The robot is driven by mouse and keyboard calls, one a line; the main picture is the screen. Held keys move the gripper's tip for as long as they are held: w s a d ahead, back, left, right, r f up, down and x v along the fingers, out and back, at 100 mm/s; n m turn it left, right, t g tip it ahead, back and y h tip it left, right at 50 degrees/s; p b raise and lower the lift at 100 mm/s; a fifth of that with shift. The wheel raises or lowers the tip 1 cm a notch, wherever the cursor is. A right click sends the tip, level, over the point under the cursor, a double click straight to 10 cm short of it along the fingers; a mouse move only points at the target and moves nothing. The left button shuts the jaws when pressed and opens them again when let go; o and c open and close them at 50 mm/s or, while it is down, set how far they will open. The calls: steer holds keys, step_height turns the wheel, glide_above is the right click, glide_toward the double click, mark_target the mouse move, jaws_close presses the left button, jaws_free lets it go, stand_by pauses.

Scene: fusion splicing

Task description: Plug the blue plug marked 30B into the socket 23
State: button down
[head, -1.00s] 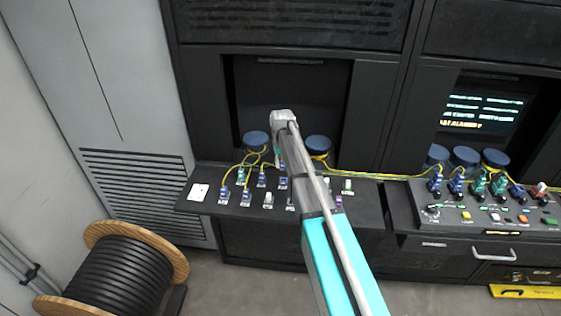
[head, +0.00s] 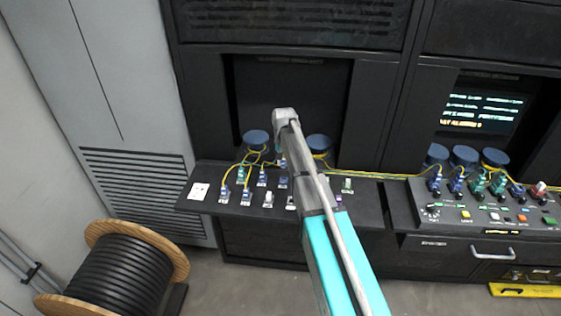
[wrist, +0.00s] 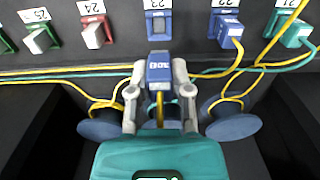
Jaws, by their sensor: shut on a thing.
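In the wrist view my gripper (wrist: 158,72) is shut on a blue plug (wrist: 158,66) marked 30B, its lettering upside down there. A yellow cable runs from the plug back between the fingers. Socket 23 (wrist: 158,25) is an empty blue-framed socket under an upside-down label at the top middle. The plug is in line with it, with a small gap between them in the picture. I cannot tell the height of the plug above the panel. In the head view my arm hides the gripper and the held plug.
A blue plug (wrist: 229,30) sits in the socket right of socket 23, and a white and red connector (wrist: 95,33) sits to its left. Yellow and green cables (wrist: 60,72) cross behind the plug. The sloping panel (head: 215,208) holds several connectors. A cable drum (head: 125,265) stands lower left.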

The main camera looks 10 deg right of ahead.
mark_target(283, 182)
steer(key=shift+f, duration=0.15)
steer(key=shift+f+b, duration=2.95)
steer(key=shift+b, duration=0.1)
steer(key=shift+s, duration=0.2)
steer(key=shift+f+b, duration=0.55)
steer(key=shift+c, duration=2.3)
jaws_free()
